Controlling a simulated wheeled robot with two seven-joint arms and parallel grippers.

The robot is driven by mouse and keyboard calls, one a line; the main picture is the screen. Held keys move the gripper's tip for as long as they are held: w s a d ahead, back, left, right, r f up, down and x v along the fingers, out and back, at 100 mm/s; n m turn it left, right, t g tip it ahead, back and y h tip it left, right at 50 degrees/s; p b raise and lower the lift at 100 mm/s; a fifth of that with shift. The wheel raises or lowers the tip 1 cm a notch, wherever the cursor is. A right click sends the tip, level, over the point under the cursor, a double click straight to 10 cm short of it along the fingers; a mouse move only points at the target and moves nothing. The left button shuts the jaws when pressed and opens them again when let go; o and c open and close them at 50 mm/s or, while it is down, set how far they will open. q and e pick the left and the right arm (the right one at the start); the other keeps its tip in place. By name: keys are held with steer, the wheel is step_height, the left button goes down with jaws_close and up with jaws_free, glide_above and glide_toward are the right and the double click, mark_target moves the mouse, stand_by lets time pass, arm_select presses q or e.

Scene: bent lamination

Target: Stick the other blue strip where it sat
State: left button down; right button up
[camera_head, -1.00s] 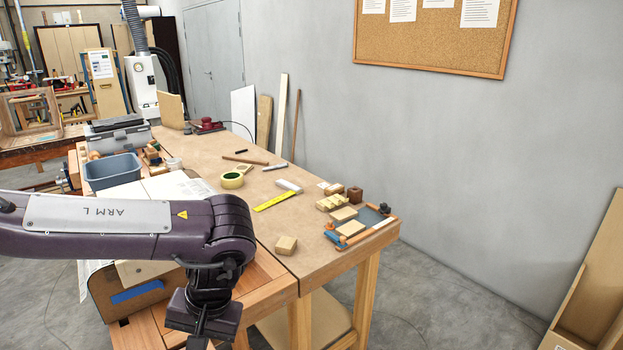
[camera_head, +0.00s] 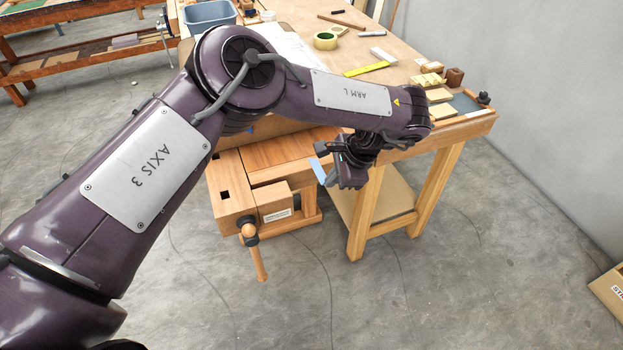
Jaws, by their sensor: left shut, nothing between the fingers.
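My left gripper (camera_head: 338,168) is shut, out past the front edge of the workbench. A light blue strip (camera_head: 317,171) shows right beside its fingers, tilted; I cannot tell whether it touches them. The brown bent panel (camera_head: 268,129) stands at the bench's front, mostly hidden behind my left arm. A small bit of darker blue (camera_head: 250,130) shows on it just under the arm. My right gripper is out of view.
The workbench (camera_head: 296,160) has a wooden vise (camera_head: 232,205) at its front. A tape roll (camera_head: 325,40), a yellow ruler (camera_head: 366,69) and several wood blocks lie on the top. A blue-grey bin (camera_head: 208,15) stands at the back. The floor in front is clear.

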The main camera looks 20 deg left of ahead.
arm_select(q)
steer(key=w+d+f+m+t+y, duration=0.2)
steer(key=w+f+m+t, duration=0.1)
steer(key=w+m, duration=0.45)
steer(key=w+a+m+t+h, duration=0.1)
steer(key=w+a+m+t, duration=0.1)
steer(key=a+m+t, duration=0.1)
steer(key=w+a+m+t+h, duration=0.2)
steer(key=w+a+m+t, duration=0.1)
steer(key=m, duration=0.3)
steer(key=w+a+m+t+h, duration=0.2)
steer(key=w+a+m+t, duration=0.1)
steer(key=m+t, duration=0.2)
steer(key=shift+f, duration=0.35)
steer(key=a, duration=0.2)
steer(key=s+a+t+y, duration=0.1)
steer(key=a, duration=0.2)
steer(key=a+t, duration=0.1)
steer(key=a, duration=0.1)
steer(key=shift+s+a+r+y, duration=0.15)
steer(key=shift+s+a+y, duration=0.15)
steer(key=shift+a+r+t, duration=0.1)
steer(key=shift+a+t, duration=0.2)
steer(key=shift+a, duration=0.15)
steer(key=shift+w+a, duration=0.65)
steer(key=shift+w, duration=0.25)
steer(key=shift+w+a, duration=0.65)
steer(key=shift+w, duration=0.2)
steer(key=shift+w+a, duration=0.15)
